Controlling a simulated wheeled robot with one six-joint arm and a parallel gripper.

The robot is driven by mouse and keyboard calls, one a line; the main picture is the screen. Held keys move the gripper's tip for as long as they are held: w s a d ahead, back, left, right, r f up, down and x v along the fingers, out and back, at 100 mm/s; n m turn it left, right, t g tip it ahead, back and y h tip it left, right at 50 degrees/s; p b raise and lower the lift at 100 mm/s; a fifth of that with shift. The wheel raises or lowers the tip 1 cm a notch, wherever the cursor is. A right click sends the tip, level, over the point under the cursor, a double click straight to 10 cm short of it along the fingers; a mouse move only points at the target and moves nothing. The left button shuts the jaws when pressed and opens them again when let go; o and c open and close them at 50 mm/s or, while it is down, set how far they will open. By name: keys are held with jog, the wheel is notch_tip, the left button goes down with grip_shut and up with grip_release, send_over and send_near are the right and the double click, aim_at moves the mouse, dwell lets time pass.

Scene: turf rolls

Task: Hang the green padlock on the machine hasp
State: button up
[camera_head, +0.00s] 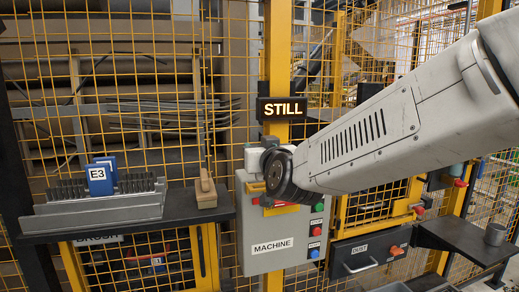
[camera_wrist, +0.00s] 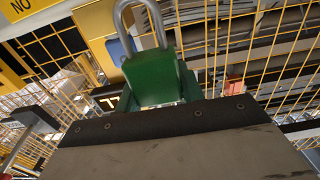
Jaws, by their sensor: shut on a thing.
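The green padlock (camera_wrist: 155,78) shows in the wrist view with its grey shackle up, its top cut by the frame edge. My gripper (camera_wrist: 158,95) is shut on the padlock's body; its fingers are largely hidden behind the dark-edged housing. In the head view my arm reaches in from the right, and its dark wrist end covers the upper part of the grey MACHINE box (camera_head: 269,258). The padlock cannot be made out there. The hasp is not clearly visible.
Yellow mesh fencing (camera_head: 130,50) stands behind. A STILL sign (camera_head: 282,110) hangs above the box. A DUST drawer (camera_head: 368,256) is right.

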aim_at(259, 184)
jog(key=shift+f, duration=2.5)
jog(key=o, duration=1.1)
jog(key=v, duration=0.7)
jog(key=shift+s, duration=0.4)
jog(key=shift+d, duration=0.15)
